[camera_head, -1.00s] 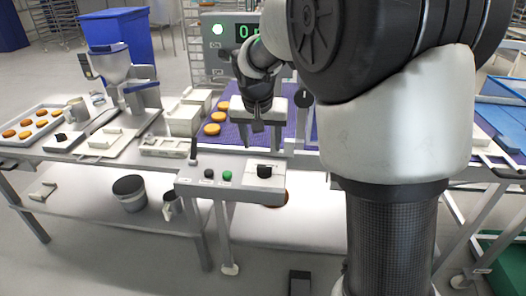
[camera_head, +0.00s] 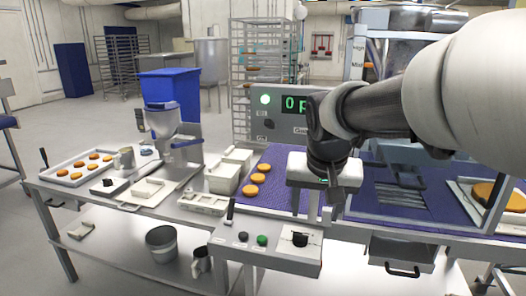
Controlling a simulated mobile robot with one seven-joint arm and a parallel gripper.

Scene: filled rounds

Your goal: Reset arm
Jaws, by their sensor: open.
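My arm reaches in from the upper right. My gripper (camera_head: 326,203) points down over the front edge of the purple conveyor belt (camera_head: 283,190), just above and behind the control box. The fingers are small and dark here. They are open, and I see nothing held between them.
Several orange rounds (camera_head: 257,178) lie on the belt, left of my gripper. The control box (camera_head: 267,241) has a green button and a black knob. White containers (camera_head: 223,178), a filling machine (camera_head: 166,122) and a tray of rounds (camera_head: 61,177) stand left.

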